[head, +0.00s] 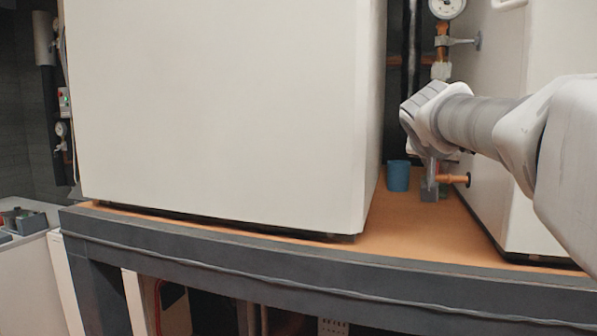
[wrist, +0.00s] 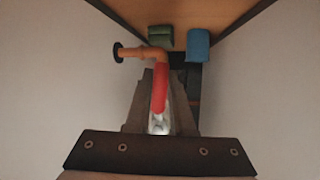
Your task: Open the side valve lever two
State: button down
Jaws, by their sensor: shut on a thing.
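In the wrist view a red lever (wrist: 159,88) lies between the two fingers of my gripper (wrist: 160,100), which is shut on it. The lever's top bends left to an orange pipe (wrist: 133,53) that ends in a dark round flange at the left wall. In the head view my gripper (head: 430,158) reaches down into the gap between two large white units. The orange pipe (head: 453,179) shows just below it at the right unit's side. The lever itself is hidden there behind my wrist.
A blue cup (head: 398,175) stands on the orange shelf (head: 400,215), left of the pipe. A green block (wrist: 160,36) sits near the cup in the wrist view. White units (head: 220,110) and (head: 520,140) wall the gap on both sides. A round gauge (head: 446,7) is above.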

jog(key=shift+s+d+n+b, duration=0.1)
jog(key=shift+d+n+b, duration=0.2)
jog(key=shift+b, duration=0.1)
jog(key=shift+h, duration=0.3)
jog(key=c, duration=0.8)
grip_release()
jog(key=shift+r, duration=0.1)
